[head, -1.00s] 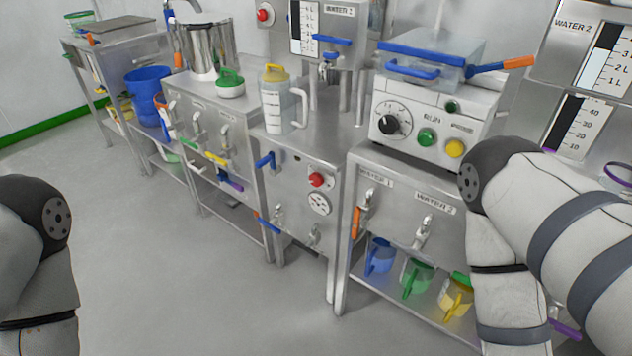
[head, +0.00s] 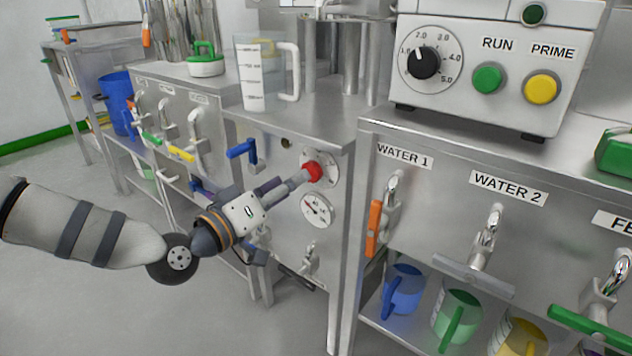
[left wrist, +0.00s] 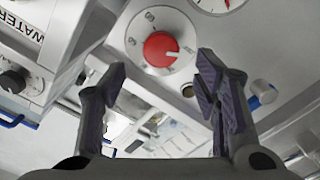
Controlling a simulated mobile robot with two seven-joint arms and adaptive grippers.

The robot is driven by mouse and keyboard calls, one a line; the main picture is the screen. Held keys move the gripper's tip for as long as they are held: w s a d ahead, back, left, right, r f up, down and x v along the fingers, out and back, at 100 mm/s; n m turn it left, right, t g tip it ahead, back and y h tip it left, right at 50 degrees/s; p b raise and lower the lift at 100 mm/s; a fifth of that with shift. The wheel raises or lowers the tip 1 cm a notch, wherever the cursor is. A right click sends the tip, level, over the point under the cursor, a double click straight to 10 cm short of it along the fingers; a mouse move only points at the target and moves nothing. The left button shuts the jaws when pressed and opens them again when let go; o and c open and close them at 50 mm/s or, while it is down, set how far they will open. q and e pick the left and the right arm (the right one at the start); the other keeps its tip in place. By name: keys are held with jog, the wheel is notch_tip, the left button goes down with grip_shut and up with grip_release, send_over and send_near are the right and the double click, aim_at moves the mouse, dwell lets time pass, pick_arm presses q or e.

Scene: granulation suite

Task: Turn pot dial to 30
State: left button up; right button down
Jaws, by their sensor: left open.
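The red dial (head: 312,170) sits on a round pale scale plate on the steel cabinet front, above a small round gauge (head: 318,209). The left wrist view shows the red dial (left wrist: 160,49) face on, with dark marks around it; I cannot read its setting surely. My left gripper (head: 298,183) points at the dial from the left, its tips close to it. In the left wrist view my left gripper (left wrist: 163,78) is open, with the dial framed between and beyond its two fingers. Contact is not visible. My right gripper is in neither view.
A blue-handled valve (head: 243,149) is left of the dial. A clear jug (head: 266,78) stands on the cabinet top. A pump unit (head: 488,70) with a black dial stands to the right, above taps and colored jugs (head: 459,312). The floor at the lower left is clear.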

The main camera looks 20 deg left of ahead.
aim_at(314, 170)
pick_arm(q)
jog(key=b+x, duration=0.1)
jog(key=x, duration=0.5)
jog(key=shift+f, duration=0.1)
jog(key=c, duration=1.1)
jog(key=shift+c, duration=0.2)
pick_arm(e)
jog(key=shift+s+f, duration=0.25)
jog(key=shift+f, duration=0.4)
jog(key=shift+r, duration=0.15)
